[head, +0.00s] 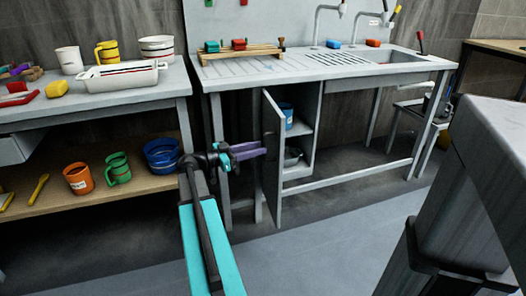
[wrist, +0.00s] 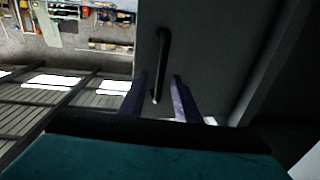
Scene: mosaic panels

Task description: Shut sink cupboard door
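The sink cupboard door (head: 271,185) stands open under the sink counter, swung out toward me, and shows as a grey panel in the wrist view (wrist: 205,45). Its dark bar handle (wrist: 163,45) is on the face turned to my gripper. My gripper (head: 262,150), with purple fingers, is at the door's left side at handle height. In the wrist view the gripper (wrist: 160,76) is open, with the handle's lower end in line between the fingers. I cannot tell whether the fingers touch the door. The cupboard (head: 300,150) is open, with a blue cup (head: 287,115) on its upper shelf.
A workbench (head: 120,106) stands left, with orange (head: 78,179), green and blue containers on its lower shelf. The sink counter (head: 240,75) holds a wooden rack. A table leg stands left of the door. Floor in front of the sink (head: 330,235) is clear. A large grey body stands right.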

